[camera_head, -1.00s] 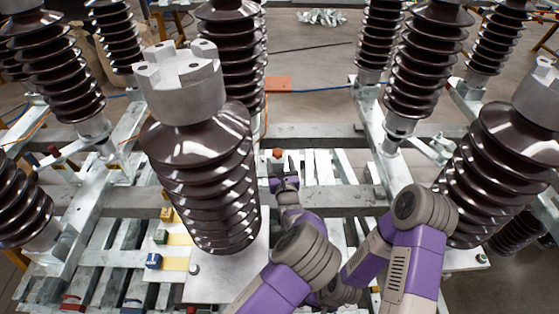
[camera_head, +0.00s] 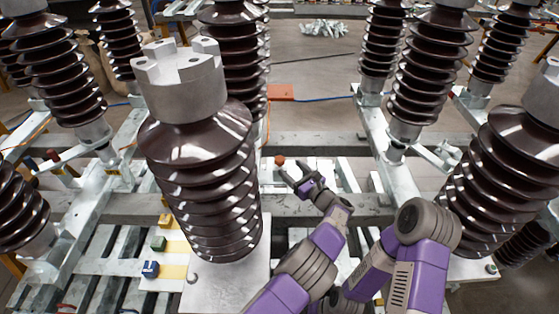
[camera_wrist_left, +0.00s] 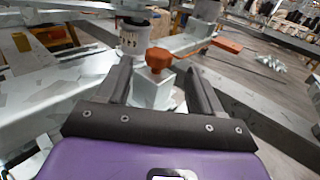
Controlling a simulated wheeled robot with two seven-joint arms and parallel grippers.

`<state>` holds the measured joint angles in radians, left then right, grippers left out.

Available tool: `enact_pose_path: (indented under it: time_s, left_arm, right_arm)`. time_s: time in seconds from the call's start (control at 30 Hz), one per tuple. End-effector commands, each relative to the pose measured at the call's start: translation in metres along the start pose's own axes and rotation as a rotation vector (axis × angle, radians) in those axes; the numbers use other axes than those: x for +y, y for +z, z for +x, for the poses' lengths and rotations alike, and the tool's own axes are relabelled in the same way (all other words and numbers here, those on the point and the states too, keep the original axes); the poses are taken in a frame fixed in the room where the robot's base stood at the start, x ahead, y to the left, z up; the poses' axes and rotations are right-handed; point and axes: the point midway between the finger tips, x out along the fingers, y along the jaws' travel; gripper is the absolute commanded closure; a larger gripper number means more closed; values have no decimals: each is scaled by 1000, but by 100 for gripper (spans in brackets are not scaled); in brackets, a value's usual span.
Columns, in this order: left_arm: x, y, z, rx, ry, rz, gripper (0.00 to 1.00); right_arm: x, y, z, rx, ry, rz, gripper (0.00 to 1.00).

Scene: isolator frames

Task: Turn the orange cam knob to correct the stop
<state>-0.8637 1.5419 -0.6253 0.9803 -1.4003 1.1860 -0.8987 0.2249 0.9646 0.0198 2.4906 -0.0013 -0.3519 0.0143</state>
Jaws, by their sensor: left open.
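The orange cam knob (camera_head: 280,160) is small and sits beyond the large brown insulator, just right of it. In the left wrist view the knob (camera_wrist_left: 158,59) stands upright on a pale grey metal block (camera_wrist_left: 152,90). My left gripper (camera_head: 291,168) is open, just in front and to the right of the knob. In the wrist view its two dark fingers (camera_wrist_left: 158,68) lie on either side of the knob with gaps; I cannot tell if the knob is between the tips or beyond them. My right gripper is not in view.
A large ribbed brown insulator (camera_head: 200,180) with a grey metal cap stands close left of my arm. Another (camera_head: 510,170) stands at the right. Grey steel beams (camera_head: 330,208) cross the frame.

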Motion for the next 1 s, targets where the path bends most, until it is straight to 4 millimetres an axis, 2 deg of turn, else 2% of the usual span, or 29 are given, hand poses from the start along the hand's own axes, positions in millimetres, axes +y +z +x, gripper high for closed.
enact_pose_path:
  time_s: [0.4,0.5,0.87,1.0]
  left_arm:
    - [1,-3,58,4,5,-1,34]
    - [1,-2,68,3,5,1,34]
    - [1,0,74,2,2,2,34]
    - [1,0,74,2,3,1,54]
  right_arm:
    - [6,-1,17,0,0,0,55]
    - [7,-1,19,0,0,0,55]
    - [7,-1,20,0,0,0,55]
    - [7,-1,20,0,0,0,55]
